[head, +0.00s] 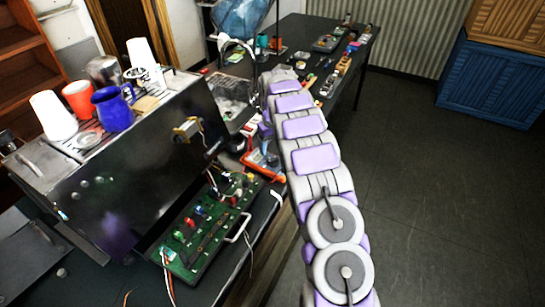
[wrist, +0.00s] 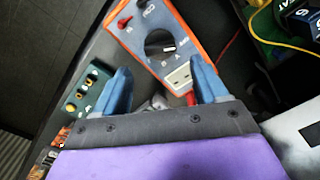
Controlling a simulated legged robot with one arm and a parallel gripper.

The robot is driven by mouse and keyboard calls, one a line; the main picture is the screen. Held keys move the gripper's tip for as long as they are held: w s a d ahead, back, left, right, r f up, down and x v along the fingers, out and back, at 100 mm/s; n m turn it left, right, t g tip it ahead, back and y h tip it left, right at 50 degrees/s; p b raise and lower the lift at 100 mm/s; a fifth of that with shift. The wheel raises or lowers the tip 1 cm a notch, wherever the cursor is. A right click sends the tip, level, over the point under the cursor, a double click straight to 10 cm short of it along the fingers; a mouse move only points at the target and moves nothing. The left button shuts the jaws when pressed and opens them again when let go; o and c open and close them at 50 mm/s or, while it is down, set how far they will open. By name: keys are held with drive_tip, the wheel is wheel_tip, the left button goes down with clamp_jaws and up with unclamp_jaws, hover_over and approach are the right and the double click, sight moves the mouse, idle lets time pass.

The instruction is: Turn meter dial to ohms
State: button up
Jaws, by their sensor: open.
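The meter (wrist: 137,40) has an orange rim and a grey face and lies in the upper middle of the wrist view. Its round black dial (wrist: 158,44) has a pale pointer mark on its right side. In the head view the meter (head: 266,172) shows as an orange edge beside my arm, partly hidden. The dial is beyond the fingertips, and nothing is between the fingers' grip. The fingers are hidden in the head view.
A green circuit board (head: 208,228) lies in front of the large black brewer (head: 140,160). A teal box with sockets (wrist: 88,88) is left of the gripper. A red lead (wrist: 228,45) runs right of the meter. Small tools and parts cover the far bench.

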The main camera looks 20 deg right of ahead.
sight(273, 161)
drive_tip(key=shift+a+f, duration=0.1)
drive_tip(key=shift+f, duration=2.3)
drive_tip(key=shift+c, duration=0.4)
drive_tip(key=c, duration=1)
